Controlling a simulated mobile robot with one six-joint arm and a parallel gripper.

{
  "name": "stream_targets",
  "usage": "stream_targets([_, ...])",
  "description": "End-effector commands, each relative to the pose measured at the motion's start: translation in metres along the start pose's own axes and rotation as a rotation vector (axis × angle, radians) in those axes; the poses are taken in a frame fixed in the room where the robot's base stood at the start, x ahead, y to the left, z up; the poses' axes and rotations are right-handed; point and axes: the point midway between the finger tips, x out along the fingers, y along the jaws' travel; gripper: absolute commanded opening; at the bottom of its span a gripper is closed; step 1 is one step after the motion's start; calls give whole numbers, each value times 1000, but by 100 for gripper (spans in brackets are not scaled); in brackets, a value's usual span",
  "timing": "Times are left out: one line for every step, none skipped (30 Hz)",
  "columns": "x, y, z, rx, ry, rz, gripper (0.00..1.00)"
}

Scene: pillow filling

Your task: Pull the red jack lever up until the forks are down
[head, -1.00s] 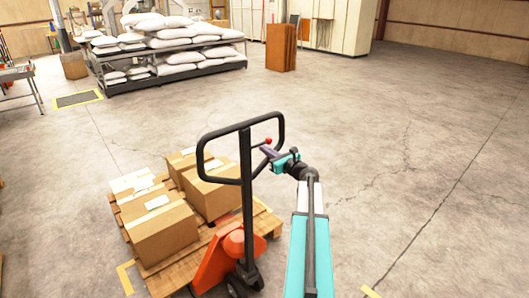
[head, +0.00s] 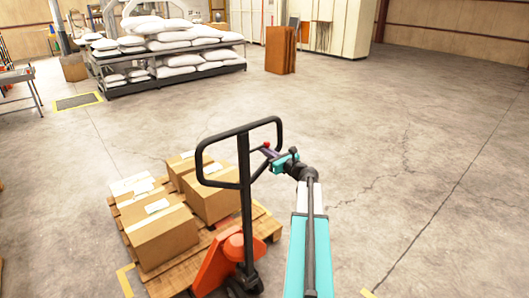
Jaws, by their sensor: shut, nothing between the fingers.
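The red jack lever (head: 267,145) is a small red knob at the right side of the handle loop. The black handle (head: 244,190) stands upright on the orange pallet jack (head: 222,262). My gripper (head: 266,152) is shut and empty, its tip just below the red knob and close to the handle's right side. I cannot tell whether it touches the lever. The forks are hidden under the wooden pallet (head: 160,278).
Several cardboard boxes (head: 163,238) sit on the pallet, left of the handle. A rack (head: 170,77) with white sacks stands at the back left. A brown panel stack (head: 281,50) stands behind. The concrete floor to the right is clear.

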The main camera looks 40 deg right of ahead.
Motion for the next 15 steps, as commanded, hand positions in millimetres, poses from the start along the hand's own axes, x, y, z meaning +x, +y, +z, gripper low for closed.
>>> stream_targets([0,1,3,0,-2,1,0])
stream_targets([0,1,4,0,-2,1,0])
stream_targets([0,1,5,0,-2,1,0])
stream_targets([0,1,6,0,-2,2,0])
stream_targets([0,1,6,0,-2,2,0])
stream_targets([1,1,7,0,-2,2,0])
stream_targets([1,1,8,0,-2,2,0])
stream_targets([1,1,9,0,-2,2,0])
stream_targets([1,1,10,0,-2,2,0])
stream_targets([1,1,10,0,-2,2,0])
stream_targets([1,1,11,0,-2,3,0])
stream_targets([1,2,12,0,-3,3,0])
stream_targets([1,2,13,0,-3,3,0])
stream_targets([1,2,14,0,-3,3,0])
stream_targets([1,2,14,0,-3,3,0])
